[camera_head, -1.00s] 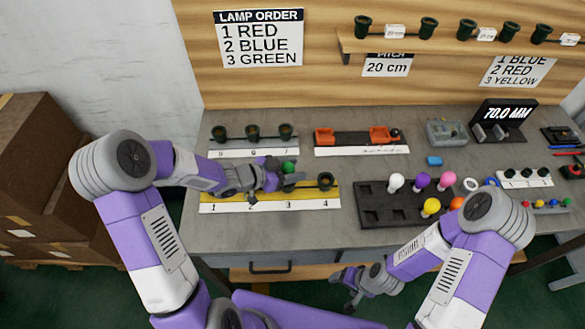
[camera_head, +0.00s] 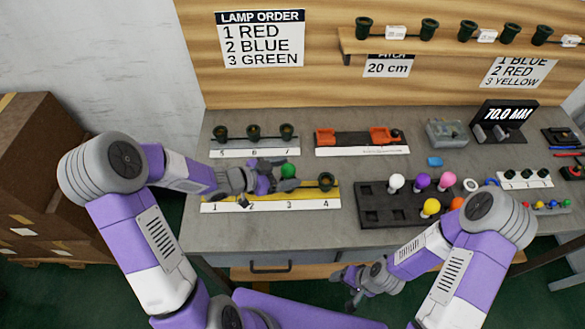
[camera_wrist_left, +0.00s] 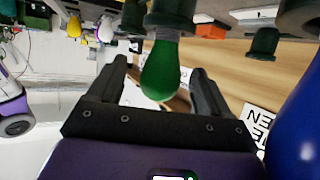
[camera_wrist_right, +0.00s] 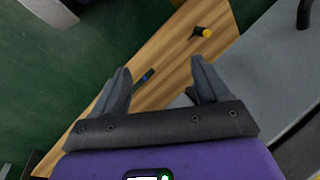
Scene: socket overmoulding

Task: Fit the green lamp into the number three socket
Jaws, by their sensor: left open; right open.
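The green lamp (camera_head: 288,171) stands above number 3 on the yellow strip (camera_head: 313,203). In the left wrist view the green lamp (camera_wrist_left: 160,72) has its base in a dark socket (camera_wrist_left: 171,20). My left gripper (camera_head: 277,176) is open, just left of the lamp in the head view. In its wrist view its fingers lie apart on either side of the lamp, with gaps. My arm hides the sockets at numbers 1 and 2. The number 4 socket (camera_head: 326,181) is empty. My right gripper (camera_wrist_right: 160,78) is open and empty, in front of the bench.
A blue lamp (camera_wrist_left: 301,120) is close to my left gripper. A dark tray (camera_head: 376,213) at right holds white, purple, pink, yellow and orange lamps. Behind the yellow strip are empty sockets 5 to 7 (camera_head: 253,132) and an orange-fitted block (camera_head: 355,140).

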